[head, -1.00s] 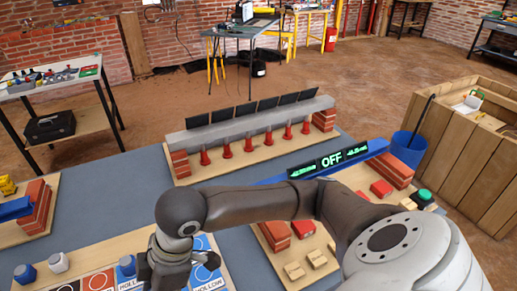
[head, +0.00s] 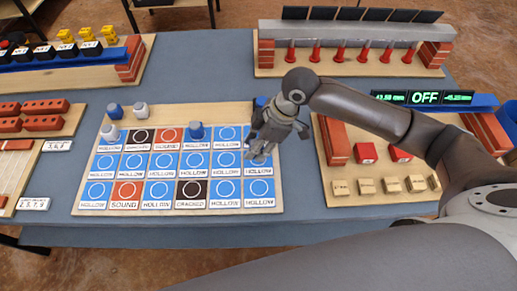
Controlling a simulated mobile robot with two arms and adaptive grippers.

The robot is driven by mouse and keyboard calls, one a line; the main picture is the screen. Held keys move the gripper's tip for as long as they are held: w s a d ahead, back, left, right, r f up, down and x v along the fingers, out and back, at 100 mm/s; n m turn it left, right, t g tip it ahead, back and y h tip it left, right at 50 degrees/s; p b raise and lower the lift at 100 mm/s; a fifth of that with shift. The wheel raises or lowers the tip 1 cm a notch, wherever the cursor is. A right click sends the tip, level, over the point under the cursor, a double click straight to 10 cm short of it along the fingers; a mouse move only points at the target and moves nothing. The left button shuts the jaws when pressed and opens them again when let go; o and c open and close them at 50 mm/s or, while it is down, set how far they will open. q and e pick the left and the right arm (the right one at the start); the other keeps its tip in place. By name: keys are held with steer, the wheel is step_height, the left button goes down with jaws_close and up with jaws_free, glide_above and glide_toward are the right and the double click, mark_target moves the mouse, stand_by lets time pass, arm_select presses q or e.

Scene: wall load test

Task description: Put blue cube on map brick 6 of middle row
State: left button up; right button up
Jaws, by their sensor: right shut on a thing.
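My right gripper (head: 259,148) comes in from the right, pointing down over the right end of the map board (head: 78,204). It is shut on the blue cube, which the fingers almost wholly hide. The fingertips are just above map brick 6 of the middle row (head: 262,172), the rightmost one, labelled HOLLOW. I cannot tell whether the cube touches it. Another blue cube (head: 196,131) stands on the fourth brick of the top row. My left gripper is not in view.
A grey beam (head: 345,33) with red cones stands behind. Grey tabletop (head: 210,70) is clear behind the map.

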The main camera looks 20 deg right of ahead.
steer(key=shift+w+d+f, duration=0.1)
steer(key=shift+w+f, duration=0.1)
steer(key=shift+f, duration=0.05)
steer(key=f, duration=0.3)
steer(key=shift+w+d+p, duration=0.25)
steer(key=shift+d+p, duration=0.05)
steer(key=shift+f, duration=0.45)
steer(key=shift+f, duration=0.1)
steer(key=o, duration=1.1)
steer(key=shift+c, duration=0.2)
steer(key=v, duration=1.2)
